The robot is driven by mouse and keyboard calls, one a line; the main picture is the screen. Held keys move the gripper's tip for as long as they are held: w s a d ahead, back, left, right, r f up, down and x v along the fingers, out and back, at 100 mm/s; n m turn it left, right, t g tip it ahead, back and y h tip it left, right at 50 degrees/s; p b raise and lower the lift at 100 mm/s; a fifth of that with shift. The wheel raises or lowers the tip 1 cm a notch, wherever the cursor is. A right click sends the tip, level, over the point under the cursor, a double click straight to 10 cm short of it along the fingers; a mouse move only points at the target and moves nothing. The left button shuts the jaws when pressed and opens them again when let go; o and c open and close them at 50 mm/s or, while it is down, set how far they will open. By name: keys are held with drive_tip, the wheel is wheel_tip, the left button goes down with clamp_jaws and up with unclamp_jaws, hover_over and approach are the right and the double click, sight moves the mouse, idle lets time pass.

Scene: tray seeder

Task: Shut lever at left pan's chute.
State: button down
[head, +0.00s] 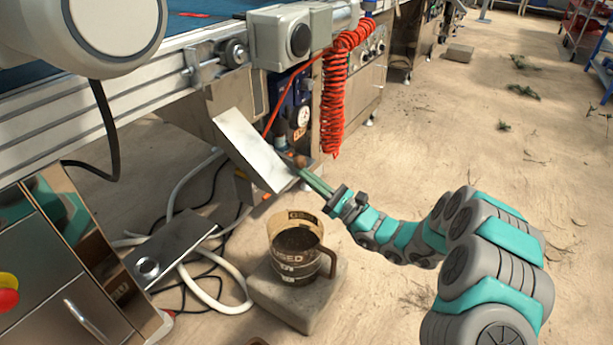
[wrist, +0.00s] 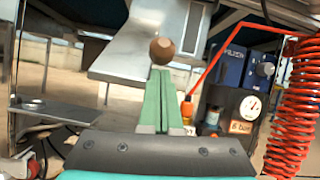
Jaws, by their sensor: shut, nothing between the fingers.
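A brown ball knob (head: 300,160), which looks like the lever's end, sits at the lower right edge of a sloping bare-metal chute (head: 252,148). The knob (wrist: 162,50) also shows in the wrist view, in front of the chute (wrist: 135,45). The lever's shaft is hidden, so its position cannot be told. My gripper (head: 308,176) has its green fingers shut together with nothing between them. Its fingertips (wrist: 160,72) point at the knob and appear just below it in the wrist view. I cannot tell whether they touch it.
A brown jug (head: 297,262) marked USED stands on a stone block (head: 340,285) below. A metal plate with a round hole (head: 185,240) is at lower left, among hoses. A red coiled hose (head: 335,95) hangs right of the chute, near a gauge (wrist: 250,107). The floor at right is mostly open.

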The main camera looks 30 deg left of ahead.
sight(303, 157)
drive_tip(key=shift+d+r+h+p, duration=0.1)
drive_tip(key=shift+r+h+p, duration=0.2)
drive_tip(key=shift+r, duration=0.1)
drive_tip(key=shift+r, duration=0.2)
drive_tip(key=shift+d+r+h+p, duration=0.15)
drive_tip(key=shift+r+h+p, duration=0.5)
drive_tip(key=shift+p, duration=0.35)
drive_tip(key=r+h+p, duration=0.2)
drive_tip(key=p, duration=0.1)
drive_tip(key=r+h+p, duration=0.2)
drive_tip(key=p, duration=0.2)
drive_tip(key=r+h+p, duration=0.2)
drive_tip(key=r+p, duration=0.1)
drive_tip(key=p, duration=0.1)
drive_tip(key=shift+a+r+h, duration=0.1)
drive_tip(key=shift+a+h, duration=0.15)
drive_tip(key=shift+a, duration=0.15)
drive_tip(key=shift+a+r+p, duration=0.4)
drive_tip(key=shift+r+p, duration=0.2)
drive_tip(key=shift+p, duration=0.1)
drive_tip(key=shift+w+a+r+p, duration=0.15)
drive_tip(key=shift+a+r+p, duration=0.25)
drive_tip(key=shift+a+r, duration=0.25)
drive_tip(key=shift+r, duration=0.2)
